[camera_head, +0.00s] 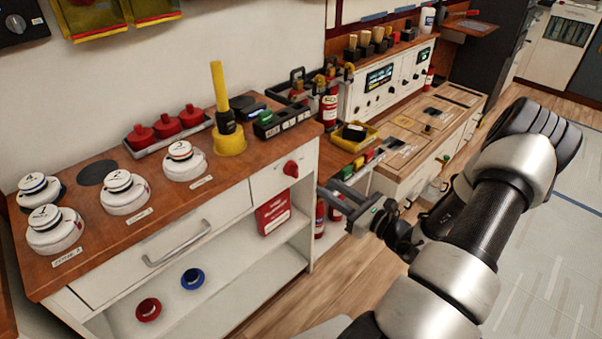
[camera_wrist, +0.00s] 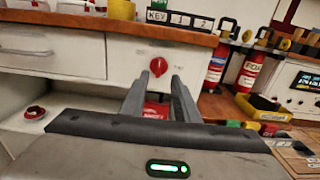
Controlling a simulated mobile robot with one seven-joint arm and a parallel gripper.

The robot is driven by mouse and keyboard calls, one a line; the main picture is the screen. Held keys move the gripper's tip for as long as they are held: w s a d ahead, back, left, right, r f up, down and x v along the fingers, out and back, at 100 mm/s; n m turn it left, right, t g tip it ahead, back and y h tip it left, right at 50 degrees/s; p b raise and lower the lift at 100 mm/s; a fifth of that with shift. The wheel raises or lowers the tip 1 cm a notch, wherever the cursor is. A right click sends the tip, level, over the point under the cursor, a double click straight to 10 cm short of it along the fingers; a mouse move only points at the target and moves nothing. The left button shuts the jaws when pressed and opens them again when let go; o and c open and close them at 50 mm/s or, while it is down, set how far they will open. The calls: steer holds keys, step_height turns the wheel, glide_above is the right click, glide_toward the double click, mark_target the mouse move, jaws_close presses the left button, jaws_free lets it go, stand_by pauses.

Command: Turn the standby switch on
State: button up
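A red rotary knob (camera_head: 291,168) sits on the white front panel at the right end of the wooden-topped counter. It is the likely standby switch, but I cannot read a label on it. In the wrist view the knob (camera_wrist: 159,67) is ahead of my gripper, just beyond the fingertips and roughly between them. My gripper (camera_head: 327,190) is open and empty, to the right of the knob and apart from it in the head view. Its two parallel fingers (camera_wrist: 160,86) also show in the wrist view.
A red box (camera_head: 272,218) stands on the shelf below the knob. The counter (camera_head: 120,235) carries white round knobs, red buttons and a yellow post. Fire extinguishers (camera_head: 329,108) and a second cabinet stand to the right. Floor is clear in front.

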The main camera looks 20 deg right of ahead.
mark_target(297, 168)
steer(key=b+x, duration=0.2)
steer(key=x, duration=0.9)
steer(key=shift+w+a+f, duration=0.1)
steer(key=shift+w+a, duration=0.05)
steer(key=shift+w, duration=0.25)
steer(key=shift+c, duration=0.4)
jaws_close()
